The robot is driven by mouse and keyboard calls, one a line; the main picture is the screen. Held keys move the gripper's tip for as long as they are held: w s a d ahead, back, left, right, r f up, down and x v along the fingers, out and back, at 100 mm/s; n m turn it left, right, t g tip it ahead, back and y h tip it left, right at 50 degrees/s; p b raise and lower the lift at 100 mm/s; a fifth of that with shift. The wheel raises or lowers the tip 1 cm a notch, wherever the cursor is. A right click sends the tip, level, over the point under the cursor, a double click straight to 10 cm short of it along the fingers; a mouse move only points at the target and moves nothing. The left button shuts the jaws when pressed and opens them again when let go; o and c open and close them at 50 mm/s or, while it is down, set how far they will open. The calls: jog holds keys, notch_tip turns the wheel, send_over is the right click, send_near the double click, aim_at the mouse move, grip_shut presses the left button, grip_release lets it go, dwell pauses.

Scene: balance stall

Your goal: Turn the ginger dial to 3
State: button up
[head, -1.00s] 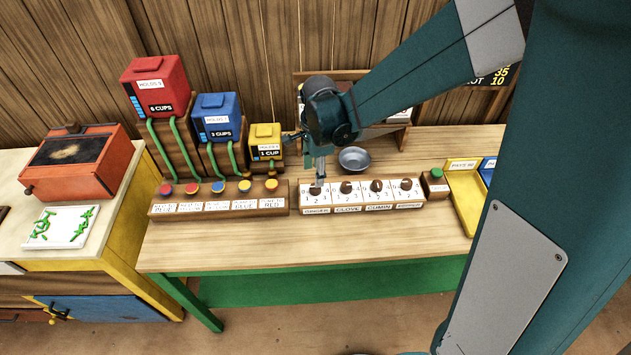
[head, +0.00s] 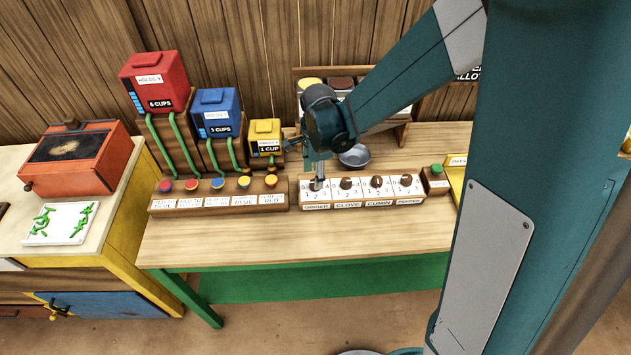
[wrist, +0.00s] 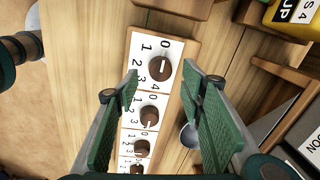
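The ginger dial (wrist: 159,68) is a round brown knob on a white plate numbered 0 to 4. In the wrist view it sits between my open fingertips, with a gap on both sides. Its white mark appears to point toward the 0. My gripper (wrist: 159,78) is open and empty, pointing down over the dial. In the head view my gripper (head: 319,182) is at the left end of the dial row and partly hides the ginger dial. The ginger label (head: 316,207) shows below it.
The clove (head: 346,184), cumin (head: 377,182) and pepper (head: 406,180) dials stand in a row to the right. A green button (head: 436,169) is beyond them. Left is a button panel (head: 218,203). A metal bowl (head: 355,156) sits behind. The front table top is clear.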

jog(key=shift+w+f, duration=0.15)
jog(key=shift+f, duration=1.9)
jog(key=shift+c, duration=0.7)
jog(key=c, duration=0.7)
